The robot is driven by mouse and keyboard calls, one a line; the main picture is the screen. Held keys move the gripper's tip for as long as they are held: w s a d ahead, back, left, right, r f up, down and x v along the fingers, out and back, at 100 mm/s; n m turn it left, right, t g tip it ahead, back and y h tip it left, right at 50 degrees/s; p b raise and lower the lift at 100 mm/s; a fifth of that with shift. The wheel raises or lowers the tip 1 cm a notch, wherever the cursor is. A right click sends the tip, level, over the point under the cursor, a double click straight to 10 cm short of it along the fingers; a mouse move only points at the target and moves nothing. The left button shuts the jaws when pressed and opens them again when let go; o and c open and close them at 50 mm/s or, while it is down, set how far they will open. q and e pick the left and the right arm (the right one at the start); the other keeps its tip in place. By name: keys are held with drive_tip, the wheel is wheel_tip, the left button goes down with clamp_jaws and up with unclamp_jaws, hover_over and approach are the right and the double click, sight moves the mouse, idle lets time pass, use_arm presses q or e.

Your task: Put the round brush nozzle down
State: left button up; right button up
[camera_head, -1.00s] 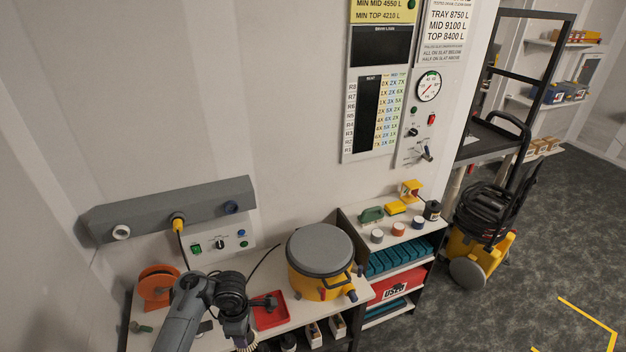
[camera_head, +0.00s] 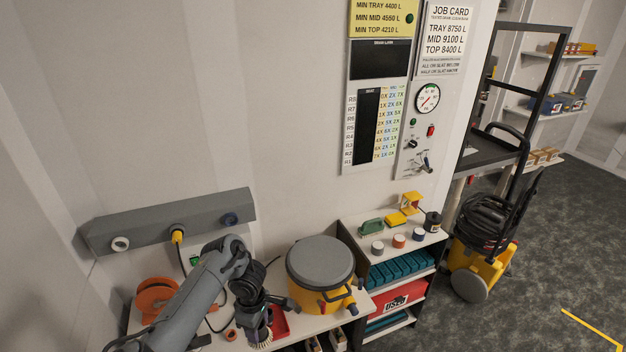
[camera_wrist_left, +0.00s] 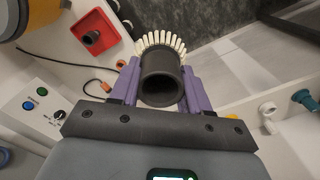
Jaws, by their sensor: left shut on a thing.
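The round brush nozzle (camera_wrist_left: 163,82), a black tube with a ring of cream bristles, is in the left wrist view between the purple fingers of my left gripper (camera_wrist_left: 160,76). The gripper is shut on it. In the head view my left gripper (camera_head: 256,318) is low over the bench, and the bristles of the nozzle (camera_head: 260,342) show below it. The arm hides part of the bench there. I cannot tell whether the nozzle touches the bench top. My right gripper is not in view.
A red tray (camera_head: 280,326) lies close beside the gripper; in the wrist view the red tray (camera_wrist_left: 107,20) holds a dark fitting (camera_wrist_left: 91,38). A yellow drum with a grey lid (camera_head: 320,262) stands to the right. An orange reel (camera_head: 154,297) is at the left.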

use_arm(q)
drive_tip(key=shift+w+d+r+m, duration=0.1)
drive_tip(key=shift+d+r+m, duration=0.3)
drive_tip(key=shift+r, duration=0.25)
drive_tip(key=shift+w+d+r+m, duration=0.1)
drive_tip(key=shift+d+r+m, duration=0.2)
drive_tip(key=shift+d+r, duration=0.25)
drive_tip(key=s+d+r+m, duration=0.6)
drive_tip(key=r+m, duration=0.1)
drive_tip(key=m, duration=0.2)
drive_tip(key=s+a+f+m, duration=0.1)
drive_tip(key=s+a+m, duration=0.15)
drive_tip(key=a, duration=0.45)
drive_tip(key=s+a+f+m, duration=0.2)
drive_tip(key=s+a, duration=0.2)
drive_tip(key=a, duration=0.3)
wheel_tip(320, 180, up, 6)
drive_tip(key=p, duration=0.5)
drive_tip(key=shift+a+p, duration=0.2)
drive_tip(key=shift+p, duration=0.2)
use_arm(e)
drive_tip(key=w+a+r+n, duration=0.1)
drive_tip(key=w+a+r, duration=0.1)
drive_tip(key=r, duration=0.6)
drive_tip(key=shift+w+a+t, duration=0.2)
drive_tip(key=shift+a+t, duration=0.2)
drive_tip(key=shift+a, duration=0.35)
